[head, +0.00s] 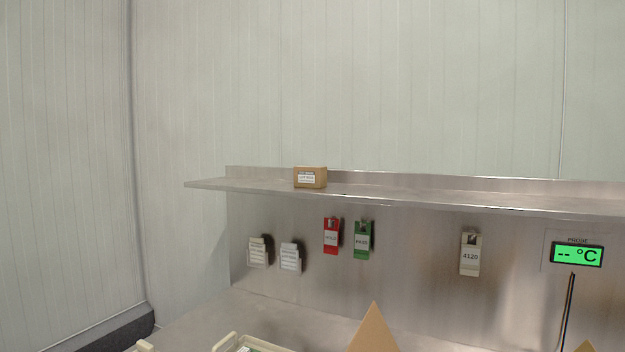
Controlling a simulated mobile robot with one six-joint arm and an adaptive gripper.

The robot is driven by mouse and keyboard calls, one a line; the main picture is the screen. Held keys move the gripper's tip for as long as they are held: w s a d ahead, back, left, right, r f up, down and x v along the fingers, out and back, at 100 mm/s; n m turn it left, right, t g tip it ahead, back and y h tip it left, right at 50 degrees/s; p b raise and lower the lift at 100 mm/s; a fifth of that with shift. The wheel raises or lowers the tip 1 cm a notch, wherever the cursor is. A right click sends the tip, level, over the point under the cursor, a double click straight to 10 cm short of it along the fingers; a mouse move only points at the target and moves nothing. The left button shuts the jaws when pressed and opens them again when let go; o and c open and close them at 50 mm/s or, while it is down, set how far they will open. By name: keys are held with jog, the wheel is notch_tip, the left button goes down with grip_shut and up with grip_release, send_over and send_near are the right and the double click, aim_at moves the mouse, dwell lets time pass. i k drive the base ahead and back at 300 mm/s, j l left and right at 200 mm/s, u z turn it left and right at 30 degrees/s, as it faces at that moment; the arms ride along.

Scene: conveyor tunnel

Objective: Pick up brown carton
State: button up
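The brown carton (316,178) is a small box with a white printed label on its front. It sits upright on the steel wall shelf (420,194), left of the shelf's middle. Nothing covers it in the head view. My gripper is not in view.
Below the shelf hang a red tag (331,236), a green tag (363,240), a pale tag (470,254) and a probe display (577,255). Pale trays (226,342) and a tan pointed piece (374,333) stand at the bottom edge. The shelf beside the carton is clear.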

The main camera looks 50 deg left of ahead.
aim_at(303, 176)
jog(key=u, duration=1.9)
